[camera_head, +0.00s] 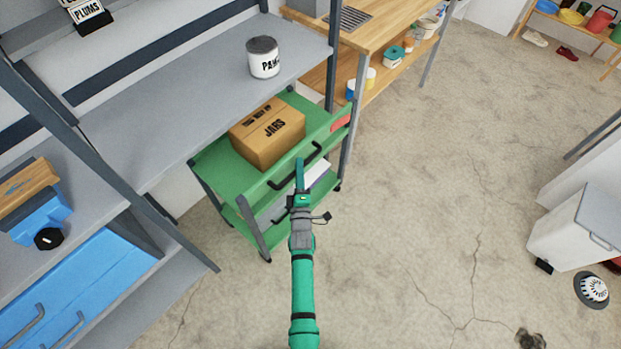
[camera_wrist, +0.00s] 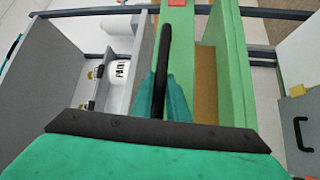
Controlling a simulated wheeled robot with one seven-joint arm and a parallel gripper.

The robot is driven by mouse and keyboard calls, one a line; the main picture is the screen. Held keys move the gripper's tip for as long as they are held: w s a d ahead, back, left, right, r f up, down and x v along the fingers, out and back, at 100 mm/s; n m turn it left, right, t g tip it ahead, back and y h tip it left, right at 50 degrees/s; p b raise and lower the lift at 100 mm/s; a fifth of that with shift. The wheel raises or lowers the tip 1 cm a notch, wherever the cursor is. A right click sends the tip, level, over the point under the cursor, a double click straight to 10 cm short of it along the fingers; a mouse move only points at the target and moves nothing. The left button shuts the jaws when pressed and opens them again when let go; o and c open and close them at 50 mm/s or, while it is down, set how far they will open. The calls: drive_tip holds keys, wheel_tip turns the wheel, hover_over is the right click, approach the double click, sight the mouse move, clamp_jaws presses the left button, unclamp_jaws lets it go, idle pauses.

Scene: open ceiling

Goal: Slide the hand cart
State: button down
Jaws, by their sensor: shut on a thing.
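The green hand cart (camera_head: 213,162) stands under the grey shelf, between its posts, with a lower green deck below the top one. A brown cardboard box marked JARS (camera_head: 268,134) sits on its top deck. A black bar handle (camera_head: 312,153) is on the cart's front side. My gripper (camera_head: 300,168) is at this handle. In the wrist view the teal fingers (camera_wrist: 163,95) are closed around the black handle (camera_wrist: 164,45), one on each side. The cart's green edge (camera_wrist: 225,60) shows just beside them. Part of the lower deck is hidden by my arm.
A paint can (camera_head: 263,58) stands on the grey shelf (camera_head: 190,85) above the cart. Dark shelf posts stand close to the cart. A wooden bench (camera_head: 375,25) is behind it. A white bin (camera_head: 575,235) stands far right. The concrete floor (camera_head: 430,170) between is clear.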

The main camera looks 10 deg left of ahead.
sight(257, 139)
drive_tip(key=w+a, duration=0.3)
drive_tip(key=a, duration=0.2)
drive_tip(key=w+a, duration=0.4)
drive_tip(key=a, duration=0.2)
drive_tip(key=w+a, duration=0.4)
drive_tip(key=a, duration=0.1)
drive_tip(key=shift+w+a, duration=0.35)
drive_tip(key=shift+a, duration=0.2)
drive_tip(key=c, duration=2)
unclamp_jaws()
drive_tip(key=s, duration=0.3)
drive_tip(key=s+d+f, duration=0.1)
drive_tip(key=s, duration=0.3)
drive_tip(key=s+d, duration=0.1)
drive_tip(key=s, duration=0.2)
drive_tip(key=shift+s+f, duration=0.2)
drive_tip(key=shift+f, duration=0.05)
drive_tip(key=shift+d, duration=0.1)
drive_tip(key=shift+s, duration=0.1)
